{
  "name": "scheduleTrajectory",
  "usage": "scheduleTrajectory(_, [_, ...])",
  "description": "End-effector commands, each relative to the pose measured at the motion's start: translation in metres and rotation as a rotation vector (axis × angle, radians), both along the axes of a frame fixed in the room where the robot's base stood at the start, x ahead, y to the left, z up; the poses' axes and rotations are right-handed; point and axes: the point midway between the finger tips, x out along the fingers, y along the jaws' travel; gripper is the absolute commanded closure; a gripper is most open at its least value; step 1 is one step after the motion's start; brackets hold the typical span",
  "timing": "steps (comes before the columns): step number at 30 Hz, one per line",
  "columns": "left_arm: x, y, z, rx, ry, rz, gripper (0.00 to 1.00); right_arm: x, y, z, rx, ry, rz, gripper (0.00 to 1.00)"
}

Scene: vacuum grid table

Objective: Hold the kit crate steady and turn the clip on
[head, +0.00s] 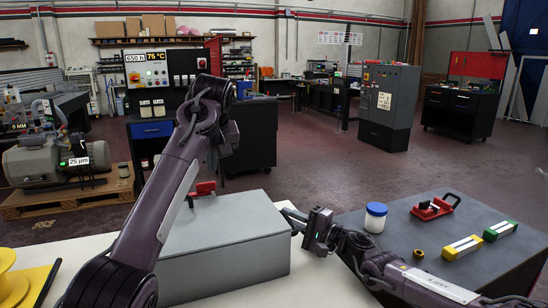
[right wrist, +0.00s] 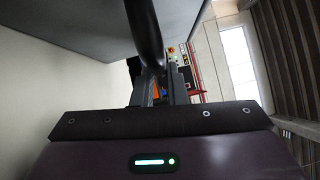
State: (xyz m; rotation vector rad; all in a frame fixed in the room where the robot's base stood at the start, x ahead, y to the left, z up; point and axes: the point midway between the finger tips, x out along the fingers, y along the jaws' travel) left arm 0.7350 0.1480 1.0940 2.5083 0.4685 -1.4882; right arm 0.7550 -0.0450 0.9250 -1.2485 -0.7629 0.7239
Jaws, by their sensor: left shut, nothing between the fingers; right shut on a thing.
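The kit crate (head: 235,250) is a closed grey box on a pale table at the lower centre of the head view. My right gripper (head: 294,217) is at its right side, shut on a black curved handle (right wrist: 146,35) that shows in the right wrist view beside a large grey surface. A red clip-like part (head: 202,189) shows at the crate's far left, partly hidden by my left arm; I cannot tell its exact position. My left arm rises across the crate's left side, and its gripper is hidden from view.
A dark grey table (head: 480,260) at right holds a white jar with a blue lid (head: 375,217), a red clamp (head: 434,207), a small yellow ring (head: 419,252), and yellow (head: 462,248) and green (head: 500,230) blocks. A yellow spool (head: 10,280) stands at lower left.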

Motion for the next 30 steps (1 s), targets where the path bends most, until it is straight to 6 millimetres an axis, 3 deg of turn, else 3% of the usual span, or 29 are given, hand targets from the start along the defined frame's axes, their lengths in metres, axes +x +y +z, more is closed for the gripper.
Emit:
scheduleTrajectory(1, [0.000, 0.000, 0.000, 0.000, 0.000, 0.000, 1.00, 0.000, 0.000, -0.001, -0.001, 0.001, -0.001, 1.00])
scheduleTrajectory(2, [0.000, 0.000, 0.000, 0.000, 0.000, 0.000, 1.00, 0.000, 0.000, -0.001, -0.001, 0.001, -0.001, 0.85])
scheduleTrajectory(7, [0.000, 0.000, 0.000, 0.000, 0.000, 0.000, 1.00, 0.000, 0.000, 0.000, -0.001, 0.001, -0.001, 0.63])
scheduleTrajectory(19, [0.000, 0.000, 0.000, 0.000, 0.000, 0.000, 1.00, -0.004, -0.008, -0.001, -0.002, 0.000, -0.002, 0.62])
scheduleTrajectory(30, [0.000, 0.000, 0.000, 0.000, 0.000, 0.000, 1.00, -0.045, -0.069, -0.009, -0.001, 0.001, -0.003, 0.62])
